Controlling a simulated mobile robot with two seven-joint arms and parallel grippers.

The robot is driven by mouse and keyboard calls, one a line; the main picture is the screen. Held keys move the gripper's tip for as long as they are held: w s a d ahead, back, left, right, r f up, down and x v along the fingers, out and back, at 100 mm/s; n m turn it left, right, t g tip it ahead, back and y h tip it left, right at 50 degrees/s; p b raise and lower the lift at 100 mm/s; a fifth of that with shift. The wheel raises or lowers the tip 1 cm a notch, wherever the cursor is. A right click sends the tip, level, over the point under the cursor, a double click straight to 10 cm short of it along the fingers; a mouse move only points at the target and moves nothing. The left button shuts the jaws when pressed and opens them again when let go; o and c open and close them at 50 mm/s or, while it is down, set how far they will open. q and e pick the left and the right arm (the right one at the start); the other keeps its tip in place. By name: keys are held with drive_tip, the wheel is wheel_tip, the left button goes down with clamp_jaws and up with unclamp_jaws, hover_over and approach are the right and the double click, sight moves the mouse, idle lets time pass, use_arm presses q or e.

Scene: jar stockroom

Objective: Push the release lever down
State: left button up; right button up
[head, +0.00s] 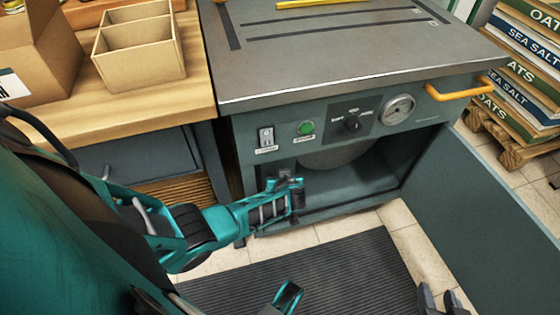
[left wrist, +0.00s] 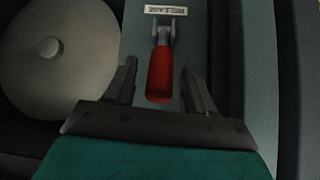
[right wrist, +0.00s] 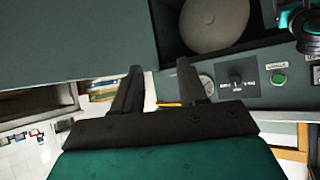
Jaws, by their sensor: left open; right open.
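The release lever (left wrist: 159,75) shows in the left wrist view, a red handle on a grey metal pivot. A white RELEASE label (left wrist: 166,10), upside down in this view, sits beside its pivot on a grey-green panel. My left gripper (left wrist: 158,66) is open, with the red handle between its two fingers in the picture; I cannot tell whether it touches. In the head view my left arm reaches to the machine's open compartment (head: 350,182), and the lever is not visible there. My right gripper (head: 440,300) is open and empty at the bottom right, beside the open door.
The machine door (head: 480,190) stands open at the right. A pale round disc (left wrist: 60,65) is beside the lever panel. The front has a green button (head: 306,128), a knob, a gauge and a yellow handle (head: 458,90). A dark mat (head: 340,275) lies on the floor.

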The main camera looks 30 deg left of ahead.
use_arm(q)
drive_tip(key=shift+w+a+f, duration=0.35)
drive_tip(key=shift+f, duration=0.2)
clamp_jaws()
idle(0.4)
